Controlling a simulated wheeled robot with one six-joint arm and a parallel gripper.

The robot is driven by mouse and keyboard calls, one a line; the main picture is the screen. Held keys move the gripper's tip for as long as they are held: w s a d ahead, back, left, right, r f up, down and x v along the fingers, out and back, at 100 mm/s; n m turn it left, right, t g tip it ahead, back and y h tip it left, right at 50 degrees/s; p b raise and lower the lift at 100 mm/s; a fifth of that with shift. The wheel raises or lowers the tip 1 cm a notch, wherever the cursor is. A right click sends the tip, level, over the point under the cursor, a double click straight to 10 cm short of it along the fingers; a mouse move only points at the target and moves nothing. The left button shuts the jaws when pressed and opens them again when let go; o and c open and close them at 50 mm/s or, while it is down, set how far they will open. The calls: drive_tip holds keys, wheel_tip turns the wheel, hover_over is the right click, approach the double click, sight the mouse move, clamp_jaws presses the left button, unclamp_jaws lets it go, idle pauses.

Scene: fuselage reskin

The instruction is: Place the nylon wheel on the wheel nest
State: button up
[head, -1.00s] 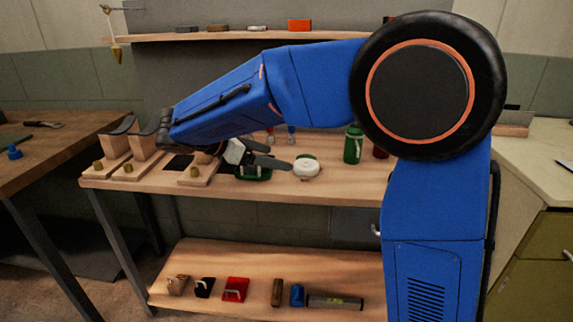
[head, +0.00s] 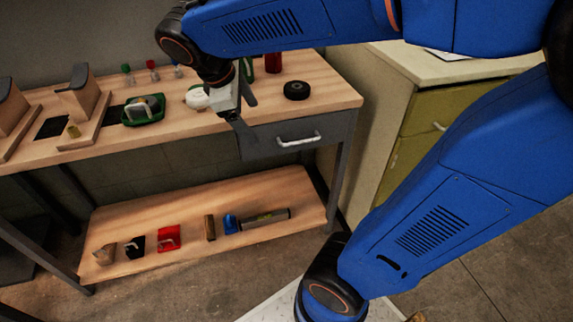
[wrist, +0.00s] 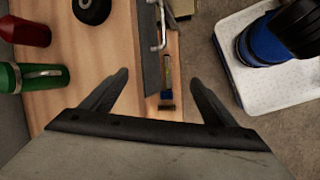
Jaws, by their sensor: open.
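A white round item (head: 197,97), which looks like the nylon wheel, rests on the wooden workbench and is partly covered by my gripper in the head view. My gripper (head: 249,128) is open and empty, above the bench's front edge near the drawer. In the wrist view my gripper (wrist: 157,77) shows spread fingers with nothing between them. A black wheel (head: 296,90) lies flat on the bench to the right; its edge shows in the wrist view (wrist: 90,8). I cannot tell which thing is the wheel nest.
A green tray (head: 143,118) holding a grey item and wooden stands (head: 88,100) are left on the bench. A red bottle (wrist: 25,32) and green flask (wrist: 40,77) stand behind. A drawer handle (head: 299,140) protrudes. The lower shelf (head: 190,225) holds several items.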

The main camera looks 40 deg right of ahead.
drive_tip(key=s+d+f+m+t+y, duration=0.1)
drive_tip(key=s+f+m+t+y, duration=0.2)
drive_tip(key=s+m, duration=0.8)
drive_tip(key=shift+s+d+f+y, duration=0.15)
drive_tip(key=shift+s+f+y, duration=1)
drive_tip(key=shift+f, duration=0.55)
drive_tip(key=shift+s, duration=0.15)
